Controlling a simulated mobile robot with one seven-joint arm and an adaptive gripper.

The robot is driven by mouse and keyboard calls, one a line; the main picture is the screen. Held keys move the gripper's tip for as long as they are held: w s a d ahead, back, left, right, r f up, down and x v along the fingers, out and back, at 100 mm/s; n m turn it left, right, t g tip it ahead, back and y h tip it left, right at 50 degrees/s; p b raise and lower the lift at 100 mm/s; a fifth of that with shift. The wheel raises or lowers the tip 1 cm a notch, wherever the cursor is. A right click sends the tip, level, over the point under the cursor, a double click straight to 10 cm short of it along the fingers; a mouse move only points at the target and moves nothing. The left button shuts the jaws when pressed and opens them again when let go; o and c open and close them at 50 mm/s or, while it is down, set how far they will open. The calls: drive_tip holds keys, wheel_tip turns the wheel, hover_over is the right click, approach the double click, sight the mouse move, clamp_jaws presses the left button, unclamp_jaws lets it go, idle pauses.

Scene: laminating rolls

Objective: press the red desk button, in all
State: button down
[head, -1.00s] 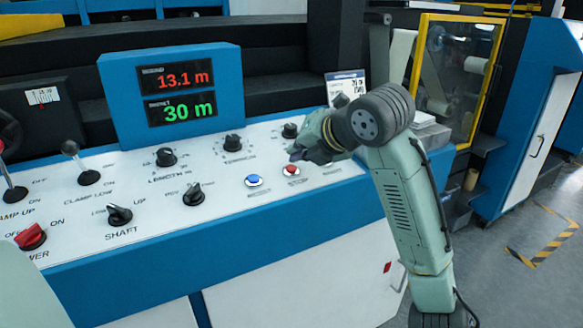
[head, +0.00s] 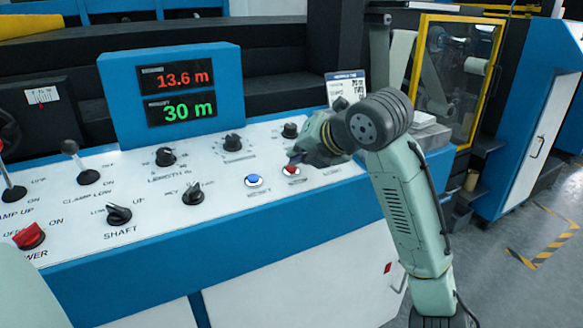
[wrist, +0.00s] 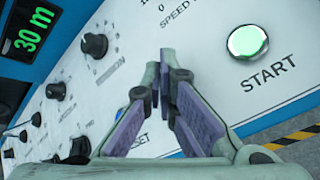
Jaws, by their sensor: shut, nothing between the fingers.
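The red desk button (head: 290,170) sits on the white sloping panel (head: 225,205), just right of a blue button (head: 253,181). My gripper (head: 295,158) is shut and empty, its fingertips just above the red button in the head view. I cannot tell whether they touch it. In the wrist view my shut gripper (wrist: 163,80) points at the panel, and its fingers hide the red button. A sliver of the blue button (wrist: 138,93) shows beside the left finger.
A lit green START button (wrist: 247,42) lies right of the fingers in the wrist view. Knobs, such as the speed knob (head: 290,130), and levers stand up from the panel. A blue display box (head: 172,95) reads 13.6 m and 30 m.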

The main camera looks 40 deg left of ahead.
drive_tip(key=shift+f, duration=0.4)
idle(0.6)
drive_tip(key=shift+r+p, duration=0.4)
drive_tip(key=shift+r, duration=0.4)
drive_tip(key=r+p, duration=0.2)
drive_tip(key=r, duration=0.1)
drive_tip(key=d+r+p, duration=0.1)
drive_tip(key=r+p, duration=0.1)
drive_tip(key=shift+s, duration=0.2)
idle(0.7)
